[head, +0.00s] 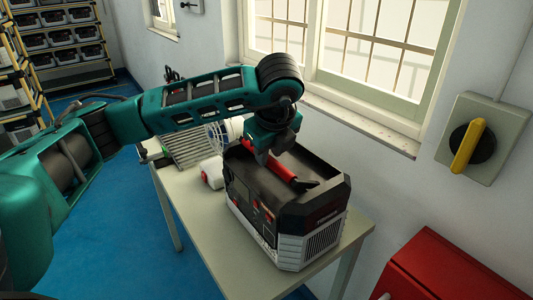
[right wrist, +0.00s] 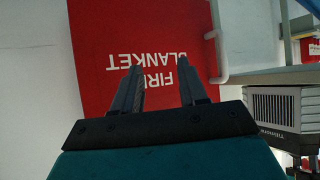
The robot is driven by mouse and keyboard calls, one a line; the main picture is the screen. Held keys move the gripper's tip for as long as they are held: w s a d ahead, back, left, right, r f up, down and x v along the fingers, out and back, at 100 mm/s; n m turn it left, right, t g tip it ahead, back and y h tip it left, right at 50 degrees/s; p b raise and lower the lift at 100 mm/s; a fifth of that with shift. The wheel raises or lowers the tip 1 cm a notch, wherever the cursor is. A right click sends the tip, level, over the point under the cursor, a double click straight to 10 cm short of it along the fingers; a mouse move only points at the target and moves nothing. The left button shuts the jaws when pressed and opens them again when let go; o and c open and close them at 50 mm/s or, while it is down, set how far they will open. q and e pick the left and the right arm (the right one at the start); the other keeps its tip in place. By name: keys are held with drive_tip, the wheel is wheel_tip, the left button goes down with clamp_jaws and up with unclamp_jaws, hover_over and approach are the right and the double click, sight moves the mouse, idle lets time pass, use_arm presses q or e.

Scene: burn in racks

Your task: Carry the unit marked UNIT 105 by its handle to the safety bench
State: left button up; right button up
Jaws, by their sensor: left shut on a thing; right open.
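A black, white and grey unit (head: 318,222) stands on, or just over, a pale bench (head: 213,246) below the window; I cannot tell if it touches. I cannot read the number UNIT 105 on it. It has a red handle (head: 288,174) along its top. My left gripper (head: 266,153) comes down from above and is shut on the handle. The unit's grilled side also shows at the right of the right wrist view (right wrist: 271,108). My right gripper (right wrist: 160,88) is open and empty in front of a red fire blanket box (right wrist: 120,50).
The red box also shows at lower right in the head view (head: 450,268). Behind the unit on the bench are a white object (head: 211,171) and a ribbed grey device (head: 190,148). A yellow-handled switch (head: 468,146) is on the wall. Racks of units (head: 60,38) stand far left.

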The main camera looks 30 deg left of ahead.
use_arm(q)
drive_tip(key=o, duration=0.3)
drive_tip(key=shift+w+d+r, duration=0.45)
drive_tip(key=shift+w+r, duration=0.35)
drive_tip(key=shift+w+d+r, duration=0.2)
drive_tip(key=shift+w, duration=0.35)
drive_tip(key=c, duration=0.4)
drive_tip(key=shift+w+d+r, duration=0.1)
drive_tip(key=shift+w+d, duration=0.1)
drive_tip(key=shift+w, duration=0.3)
drive_tip(key=shift+w+d+r, duration=0.1)
drive_tip(key=shift+w+d, duration=0.05)
drive_tip(key=shift+w, duration=0.35)
drive_tip(key=o, duration=1.5)
drive_tip(key=shift+s+r, duration=0.1)
drive_tip(key=shift+r, duration=0.05)
drive_tip(key=p+v, duration=0.2)
drive_tip(key=v, duration=0.2)
drive_tip(key=shift+s+d+r, duration=0.1)
drive_tip(key=shift+d+r, duration=0.05)
drive_tip(key=shift+r, duration=0.2)
drive_tip(key=shift+s+f, duration=0.1)
